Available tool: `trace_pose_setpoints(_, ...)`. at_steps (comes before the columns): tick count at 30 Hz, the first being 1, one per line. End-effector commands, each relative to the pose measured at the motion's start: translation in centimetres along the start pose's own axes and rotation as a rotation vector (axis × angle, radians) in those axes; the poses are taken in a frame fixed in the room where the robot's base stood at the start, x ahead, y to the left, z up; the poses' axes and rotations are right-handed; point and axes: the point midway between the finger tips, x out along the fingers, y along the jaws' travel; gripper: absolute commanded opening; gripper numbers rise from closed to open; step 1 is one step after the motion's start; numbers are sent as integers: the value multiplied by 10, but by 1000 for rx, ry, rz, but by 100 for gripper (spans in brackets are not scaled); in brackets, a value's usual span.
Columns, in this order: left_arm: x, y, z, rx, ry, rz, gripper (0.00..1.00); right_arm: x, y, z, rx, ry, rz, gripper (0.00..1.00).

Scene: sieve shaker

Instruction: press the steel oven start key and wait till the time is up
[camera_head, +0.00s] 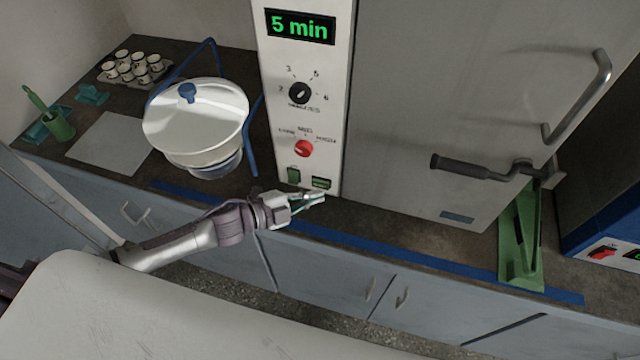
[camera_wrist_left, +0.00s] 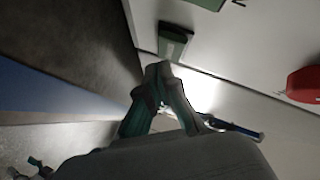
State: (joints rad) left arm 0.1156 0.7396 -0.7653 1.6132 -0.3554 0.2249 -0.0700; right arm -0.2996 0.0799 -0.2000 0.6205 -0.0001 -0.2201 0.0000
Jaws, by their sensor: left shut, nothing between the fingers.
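The steel oven (camera_head: 430,110) stands at the back of the counter with its door shut. Its white control panel (camera_head: 285,110) has a display (camera_head: 300,27) reading "5 min" in green, a black knob (camera_head: 300,93), a red knob (camera_head: 303,148) and two green keys low down, the left key (camera_head: 293,175) and the right key (camera_head: 321,183). My left gripper (camera_head: 318,197) is shut and empty, just below the right key. In the left wrist view its fingertips (camera_wrist_left: 160,72) are close to a green key (camera_wrist_left: 174,42); I cannot tell whether they touch. My right gripper is not in view.
A white lidded pot (camera_head: 196,120) with a blue handle stands left of the panel. A green stand (camera_head: 520,240) is right of the oven door.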

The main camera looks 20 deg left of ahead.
Motion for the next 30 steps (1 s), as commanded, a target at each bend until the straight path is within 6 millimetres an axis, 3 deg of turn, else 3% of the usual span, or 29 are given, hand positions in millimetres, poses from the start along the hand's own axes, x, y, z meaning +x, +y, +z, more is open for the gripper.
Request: trace_pose_setpoints(30, 8, -6, 6, 0, 0, -1, 0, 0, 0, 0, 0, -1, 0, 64)
